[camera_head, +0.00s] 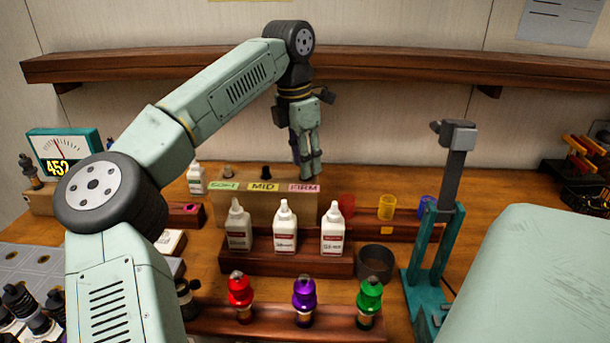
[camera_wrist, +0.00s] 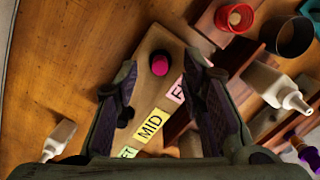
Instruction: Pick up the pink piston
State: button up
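The pink piston (camera_wrist: 160,63) shows in the wrist view as a round pink top in a wooden block (camera_wrist: 152,88), near the pink FIRM label. In the head view the same block (camera_head: 260,207) stands behind the white bottles, and my gripper hides the piston. My gripper (camera_head: 306,172) points down over the block's right end. In the wrist view its two fingers (camera_wrist: 162,72) are apart, with the pink top seen between them. I cannot tell how far above the piston the fingertips are.
White bottles (camera_head: 284,228) stand in a rack in front of the block. A dark cup (camera_head: 375,263) and a red cup (camera_head: 346,205) are to the right. Red, purple (camera_head: 304,298) and green parts stand nearer. A wooden shelf (camera_head: 400,68) runs along the wall behind my arm.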

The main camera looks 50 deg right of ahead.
jog(key=shift+d+f, duration=0.1)
jog(key=shift+f, duration=0.7)
jog(key=shift+c, duration=0.3)
grip_shut()
